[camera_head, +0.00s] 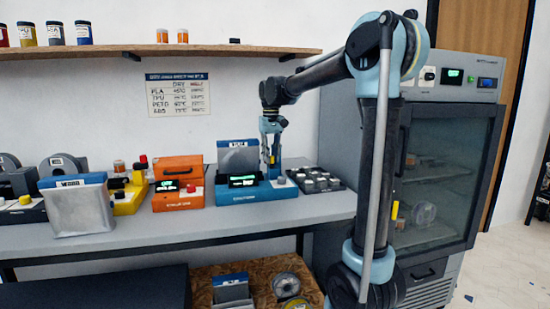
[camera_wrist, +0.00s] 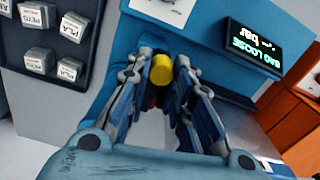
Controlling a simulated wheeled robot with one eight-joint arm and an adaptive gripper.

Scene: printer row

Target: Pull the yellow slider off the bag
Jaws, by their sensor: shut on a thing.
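The yellow slider (camera_wrist: 161,70) is between my fingertips in the wrist view. My gripper (camera_wrist: 162,80) is shut on it. In the head view my gripper (camera_head: 271,168) points down at the right edge of the clear grey bag (camera_head: 238,160), which has a blue top band. The bag stands upright at the blue sealer (camera_head: 262,191). The sealer's display (camera_wrist: 254,45) reads "BAG LOOSE" and "--- bar".
A dark tray of labelled grey blocks (camera_head: 318,180) is right of the sealer. An orange machine (camera_head: 178,181) is to its left. Another blue-topped bag (camera_head: 78,207) stands at the bench's left front. The glass-door cabinet (camera_head: 441,170) stands at the right. The bench front (camera_head: 210,233) is clear.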

